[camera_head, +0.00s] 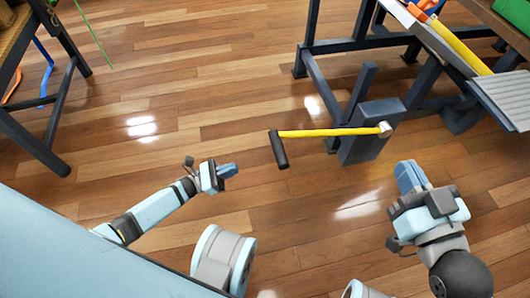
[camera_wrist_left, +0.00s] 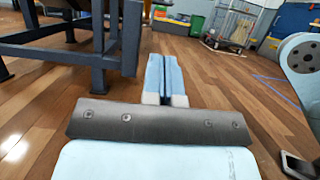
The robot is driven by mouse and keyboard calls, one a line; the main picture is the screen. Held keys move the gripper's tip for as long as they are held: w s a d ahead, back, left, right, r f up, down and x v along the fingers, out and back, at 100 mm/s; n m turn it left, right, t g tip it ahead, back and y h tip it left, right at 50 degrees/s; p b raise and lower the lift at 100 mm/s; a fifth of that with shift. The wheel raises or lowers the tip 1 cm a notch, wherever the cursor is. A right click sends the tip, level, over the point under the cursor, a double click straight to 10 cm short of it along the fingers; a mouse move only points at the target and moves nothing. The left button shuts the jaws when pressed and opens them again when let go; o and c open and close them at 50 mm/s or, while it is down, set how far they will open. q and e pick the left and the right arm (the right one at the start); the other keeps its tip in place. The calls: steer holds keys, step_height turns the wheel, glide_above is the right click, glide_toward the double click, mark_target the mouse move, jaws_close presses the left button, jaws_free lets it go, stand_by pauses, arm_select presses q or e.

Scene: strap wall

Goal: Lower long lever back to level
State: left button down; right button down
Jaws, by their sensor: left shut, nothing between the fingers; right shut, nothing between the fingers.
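The long lever (camera_head: 325,132) is a yellow bar with a black cross handle (camera_head: 278,150) at its left end. Its right end joins a light pivot on a dark grey block (camera_head: 368,128) fixed to the dark frame. Seen from above, its tilt is hard to tell. My left gripper (camera_head: 232,170) is shut and empty, apart from the handle, to its left and slightly below it in the picture. In the left wrist view its blue fingers (camera_wrist_left: 166,80) are together. My right gripper (camera_head: 410,176) is shut and empty, below and right of the block.
The dark frame (camera_head: 312,70) carries a sloped grey panel (camera_head: 505,95) and another yellow bar (camera_head: 458,48) at upper right. A dark table leg (camera_head: 35,145) stands at left. A wheeled cart (camera_wrist_left: 230,25) shows in the left wrist view. The wooden floor between is open.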

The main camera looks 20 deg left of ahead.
stand_by(0.3)
arm_select(q)
steer(key=a+r+b+x, duration=0.1)
steer(key=r+b+x, duration=0.1)
steer(key=x, duration=1.1)
steer(key=shift+s+r+b, duration=0.3)
steer(key=shift+b, duration=0.05)
arm_select(e)
steer(key=shift+w+d+r+n+t+y, duration=0.15)
steer(key=shift+w+d+n+t, duration=0.1)
steer(key=shift+n, duration=0.3)
steer(key=shift+w+d+r+n+t+y, duration=0.15)
steer(key=shift+w+n+t, duration=0.1)
steer(key=shift+n, duration=0.3)
arm_select(q)
steer(key=shift+r, duration=0.15)
